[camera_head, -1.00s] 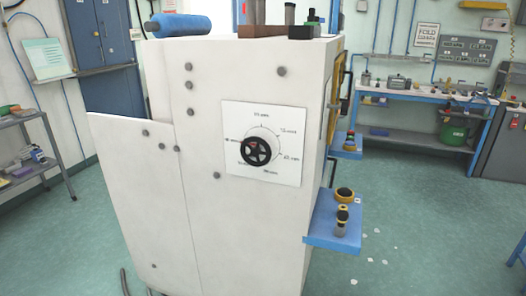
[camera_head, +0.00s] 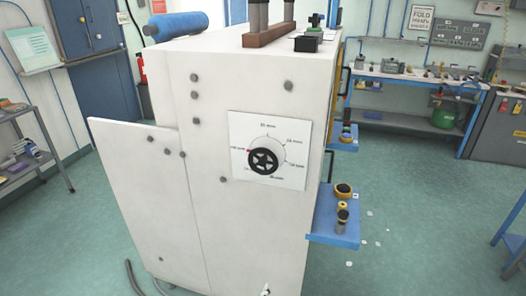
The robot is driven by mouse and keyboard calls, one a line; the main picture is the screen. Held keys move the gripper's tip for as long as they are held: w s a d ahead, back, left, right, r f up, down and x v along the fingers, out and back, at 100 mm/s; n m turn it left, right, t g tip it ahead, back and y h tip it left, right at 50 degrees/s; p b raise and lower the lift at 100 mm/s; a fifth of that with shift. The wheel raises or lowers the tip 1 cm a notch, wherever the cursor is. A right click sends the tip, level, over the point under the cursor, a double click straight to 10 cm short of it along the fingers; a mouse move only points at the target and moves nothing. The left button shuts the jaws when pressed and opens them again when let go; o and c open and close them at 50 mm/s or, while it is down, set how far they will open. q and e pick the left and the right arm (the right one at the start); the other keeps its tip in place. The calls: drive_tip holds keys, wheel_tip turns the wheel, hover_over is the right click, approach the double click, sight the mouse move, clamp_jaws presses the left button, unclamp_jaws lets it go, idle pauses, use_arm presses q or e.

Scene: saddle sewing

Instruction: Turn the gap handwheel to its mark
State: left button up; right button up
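The gap handwheel (camera_head: 263,162) is a small black spoked wheel on a white dial plate (camera_head: 240,124) fixed to the side of the white machine. Printed marks in mm ring the wheel, too small to read surely. A small red spot (camera_head: 248,151) shows at the wheel's upper left, near a mark on the left of the dial. Neither of my grippers is in view, and nothing touches the wheel.
The white machine cabinet (camera_head: 230,230) fills the middle. A blue shelf (camera_head: 333,236) with yellow and black knobs sticks out at its right side. A blue roll (camera_head: 176,25) lies on top. Green floor (camera_head: 420,220) is open to the right.

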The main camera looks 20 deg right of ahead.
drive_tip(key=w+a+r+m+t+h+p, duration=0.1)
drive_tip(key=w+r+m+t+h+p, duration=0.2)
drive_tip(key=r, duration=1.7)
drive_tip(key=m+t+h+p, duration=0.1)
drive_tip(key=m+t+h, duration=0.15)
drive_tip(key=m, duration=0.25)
approach(262, 166)
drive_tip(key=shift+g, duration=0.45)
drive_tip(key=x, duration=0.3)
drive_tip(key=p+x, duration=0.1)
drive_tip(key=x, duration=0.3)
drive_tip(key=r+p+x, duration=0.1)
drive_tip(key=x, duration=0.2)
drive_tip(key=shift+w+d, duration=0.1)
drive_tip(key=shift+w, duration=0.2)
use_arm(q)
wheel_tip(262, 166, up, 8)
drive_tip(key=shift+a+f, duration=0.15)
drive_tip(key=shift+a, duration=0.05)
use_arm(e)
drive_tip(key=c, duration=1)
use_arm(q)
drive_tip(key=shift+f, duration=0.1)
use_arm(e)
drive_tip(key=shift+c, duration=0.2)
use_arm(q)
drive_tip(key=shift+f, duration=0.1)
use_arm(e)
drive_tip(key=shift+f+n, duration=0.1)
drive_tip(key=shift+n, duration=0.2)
